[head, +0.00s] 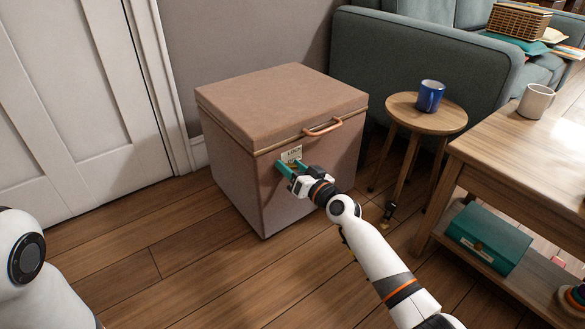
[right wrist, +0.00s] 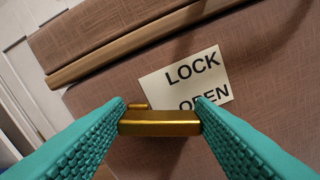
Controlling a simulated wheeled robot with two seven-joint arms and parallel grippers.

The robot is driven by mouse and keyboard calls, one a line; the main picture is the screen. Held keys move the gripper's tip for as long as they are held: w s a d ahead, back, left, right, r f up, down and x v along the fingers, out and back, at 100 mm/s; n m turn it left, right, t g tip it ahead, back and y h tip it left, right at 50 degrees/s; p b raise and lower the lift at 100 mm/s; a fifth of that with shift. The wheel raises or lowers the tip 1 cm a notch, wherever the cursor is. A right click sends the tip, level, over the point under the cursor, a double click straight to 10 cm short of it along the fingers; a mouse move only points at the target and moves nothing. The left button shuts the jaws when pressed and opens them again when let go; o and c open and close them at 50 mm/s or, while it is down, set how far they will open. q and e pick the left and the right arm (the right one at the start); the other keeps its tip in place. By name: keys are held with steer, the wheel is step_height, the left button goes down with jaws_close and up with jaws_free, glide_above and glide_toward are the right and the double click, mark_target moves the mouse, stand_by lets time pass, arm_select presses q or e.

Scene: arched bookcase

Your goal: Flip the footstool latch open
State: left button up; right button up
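The footstool (head: 250,140) is a brown box-shaped stool with a closed lid and a copper handle (head: 323,128) on the lid's front edge. A label (right wrist: 188,80) reading LOCK and OPEN is on its front, tilted in the right wrist view; the lower word is partly covered. The brass latch (right wrist: 160,123) lies across the gap between the teal fingers of my right gripper (right wrist: 161,112). Both fingers meet the latch's ends, so the gripper looks shut on it. In the head view my right gripper (head: 290,166) is at the stool's front, hiding the latch. My left gripper is out of view.
A small round table (head: 440,118) with a blue mug (head: 430,96) stands right of the stool. A wooden table (head: 520,150) with a white mug (head: 535,101) and a teal box (head: 490,238) below is farther right. A grey-green sofa (head: 420,65) stands behind. Floor at front left is clear.

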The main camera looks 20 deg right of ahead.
steer(key=c, duration=0.3)
steer(key=shift+f+m, duration=0.2)
steer(key=shift+m, duration=1)
steer(key=o, duration=1)
steer(key=p+v, duration=0.2)
steer(key=v, duration=1)
steer(key=shift+p, duration=0.4)
